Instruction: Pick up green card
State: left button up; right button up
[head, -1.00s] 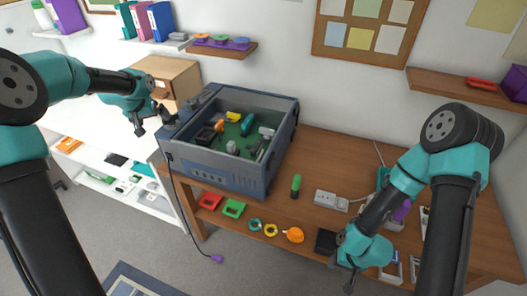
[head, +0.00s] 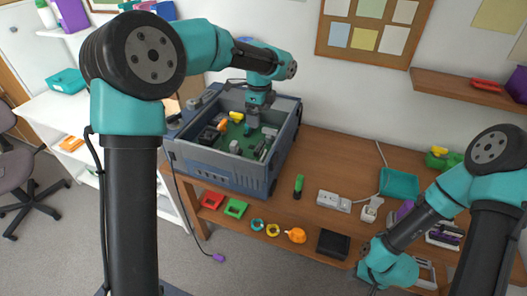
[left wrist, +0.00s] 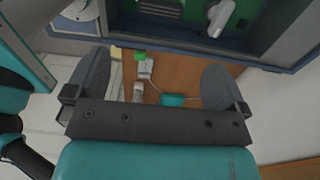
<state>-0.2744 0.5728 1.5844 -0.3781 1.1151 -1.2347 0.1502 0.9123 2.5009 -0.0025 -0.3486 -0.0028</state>
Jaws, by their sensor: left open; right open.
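I cannot tell for sure which thing is the green card. A green square piece (head: 235,208) lies on the lower front ledge beside a red one. The grey-blue open box (head: 215,174) has a green floor (head: 228,140) with several small parts on it. My left gripper (head: 253,120) hangs over the box, pointing down. In the left wrist view its two fingers (left wrist: 158,90) are spread, with nothing held between them. My right gripper (head: 376,288) is low at the bottom right by the table's front, partly cut off by the frame edge.
On the wooden table (head: 330,170) stand a green cylinder (head: 298,186), a white power strip (head: 333,201) and a teal tray (head: 399,184). A black box (head: 333,244) and an orange piece (head: 296,235) lie near the front.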

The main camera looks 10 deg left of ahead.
aim_at(260, 146)
pick_arm(q)
notch_tip(260, 146, down, 12)
jog(key=shift+f, duration=0.15)
dwell(0.6)
jog(key=shift+f, duration=0.1)
jog(key=shift+f, duration=2.5)
jog(key=c, duration=0.8)
jog(key=shift+r, duration=0.1)
notch_tip(260, 146, up, 10)
jog(key=shift+f, duration=0.1)
